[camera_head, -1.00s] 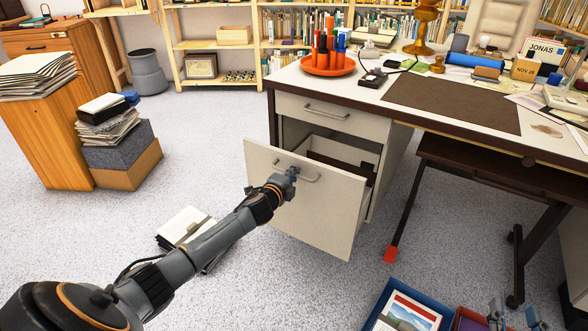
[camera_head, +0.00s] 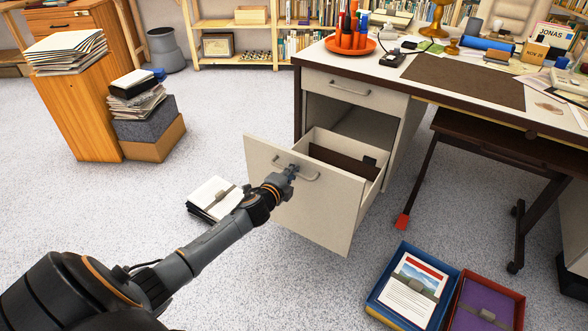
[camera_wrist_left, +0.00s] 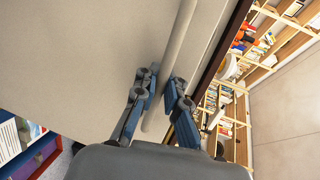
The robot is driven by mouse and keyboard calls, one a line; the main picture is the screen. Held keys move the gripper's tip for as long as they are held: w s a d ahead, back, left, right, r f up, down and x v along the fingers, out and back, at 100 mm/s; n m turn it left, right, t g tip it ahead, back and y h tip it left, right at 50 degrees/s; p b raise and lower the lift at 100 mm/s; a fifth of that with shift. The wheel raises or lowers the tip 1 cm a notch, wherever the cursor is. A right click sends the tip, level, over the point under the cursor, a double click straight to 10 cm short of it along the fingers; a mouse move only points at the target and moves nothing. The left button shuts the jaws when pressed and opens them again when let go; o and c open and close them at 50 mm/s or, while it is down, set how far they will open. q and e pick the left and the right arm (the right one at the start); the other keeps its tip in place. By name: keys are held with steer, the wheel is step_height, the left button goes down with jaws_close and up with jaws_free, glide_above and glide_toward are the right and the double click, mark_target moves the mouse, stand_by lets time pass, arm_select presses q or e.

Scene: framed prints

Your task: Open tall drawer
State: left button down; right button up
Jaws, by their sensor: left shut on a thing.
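The tall drawer (camera_head: 300,212) is the lower drawer of the desk's left pedestal. It stands pulled well out, and its open top shows a brown divider (camera_head: 342,162) inside. My left gripper (camera_head: 291,172) is at the bar handle (camera_head: 309,177) on the drawer front. In the left wrist view the blue fingers of my left gripper (camera_wrist_left: 160,92) are on both sides of the handle bar (camera_wrist_left: 176,60), shut on it. The drawer front (camera_wrist_left: 85,60) fills much of that view. My right gripper does not show in the head view.
The shallow upper drawer (camera_head: 340,89) is shut. A blue box (camera_head: 377,302) and a red box (camera_head: 518,308) lie on the floor at the lower right. A bundle of papers (camera_head: 212,197) lies left of the drawer. Floor in front of the drawer is clear.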

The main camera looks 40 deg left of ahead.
arm_select(q)
steer(key=c, duration=1.7)
jaws_free()
steer(key=v, duration=1.2)
